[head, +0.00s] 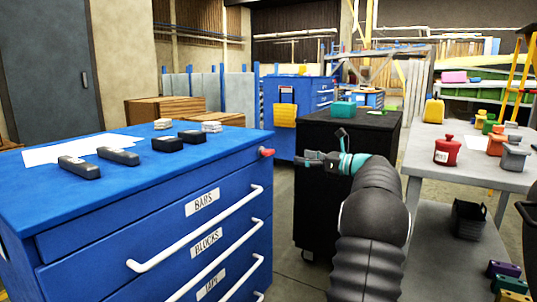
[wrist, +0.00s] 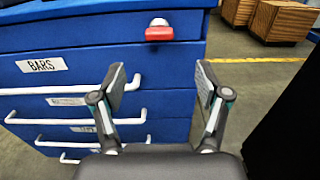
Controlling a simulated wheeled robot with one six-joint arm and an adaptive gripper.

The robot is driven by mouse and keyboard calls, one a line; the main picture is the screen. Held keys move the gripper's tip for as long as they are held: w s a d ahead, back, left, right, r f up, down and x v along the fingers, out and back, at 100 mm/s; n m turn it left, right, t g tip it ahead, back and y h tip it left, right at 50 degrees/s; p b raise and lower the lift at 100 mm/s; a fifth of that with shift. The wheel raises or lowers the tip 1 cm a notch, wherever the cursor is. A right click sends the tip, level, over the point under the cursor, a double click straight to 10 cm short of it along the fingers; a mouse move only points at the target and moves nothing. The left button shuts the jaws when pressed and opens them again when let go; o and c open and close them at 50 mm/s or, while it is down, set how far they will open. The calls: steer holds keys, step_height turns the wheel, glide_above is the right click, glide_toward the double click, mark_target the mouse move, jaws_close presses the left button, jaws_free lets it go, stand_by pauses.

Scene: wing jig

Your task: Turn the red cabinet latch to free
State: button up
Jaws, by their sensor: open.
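The red latch (head: 266,152) sits at the upper right corner of the blue cabinet (head: 150,220) in the head view. In the wrist view the red latch (wrist: 159,33) shows as a horizontal red bar with a pale round knob above it, near the top of the blue face. My gripper (head: 312,158) is to the right of the latch in the head view, apart from it. In the wrist view my gripper (wrist: 160,82) is open and empty, its two fingers spread below the latch in the picture. Neither finger touches the latch.
White drawer handles (head: 200,232) stick out from the cabinet front. Dark and grey blocks (head: 118,156) lie on its top. A black cabinet (head: 330,130) stands behind my gripper. A grey table (head: 425,152) with a red canister (head: 448,150) is at the right.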

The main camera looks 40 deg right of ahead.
mark_target(272, 152)
steer(key=x, duration=1.3)
steer(key=shift+w+a, duration=0.15)
steer(key=shift+w, duration=0.1)
steer(key=c, duration=1.2)
